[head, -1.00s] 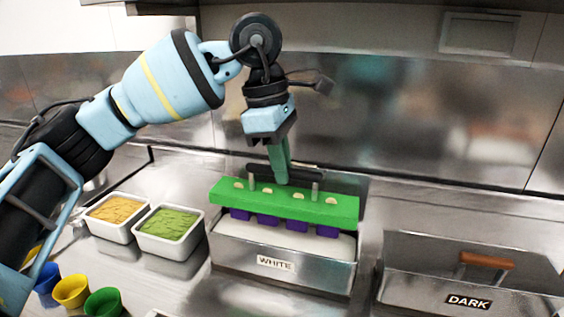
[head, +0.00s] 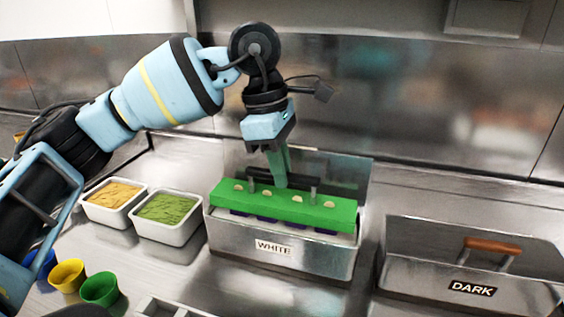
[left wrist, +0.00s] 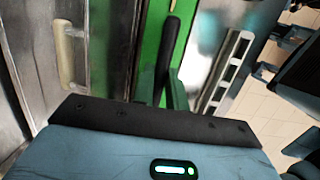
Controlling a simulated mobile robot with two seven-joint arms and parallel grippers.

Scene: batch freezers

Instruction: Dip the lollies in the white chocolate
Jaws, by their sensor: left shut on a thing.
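A green lolly holder (head: 330,212) with a black handle (head: 310,180) on two posts lies level over the open steel tank labelled WHITE (head: 325,258). Pale stick ends show on its top. The purple lollies (head: 268,221) under it show only as a thin strip, their lower parts hidden in the tank. My left gripper (head: 281,183) points down from above and is shut on the handle. The left wrist view also shows the black handle (left wrist: 172,45) and the green holder (left wrist: 150,60). My right gripper is not in view.
A closed tank labelled DARK (head: 420,283) with a wooden-handled lid stands to the right. Two white tubs, one with tan (head: 114,194) and one with green topping (head: 168,208), stand left. Blue, yellow (head: 67,276) and green (head: 99,289) cups stand at the front left.

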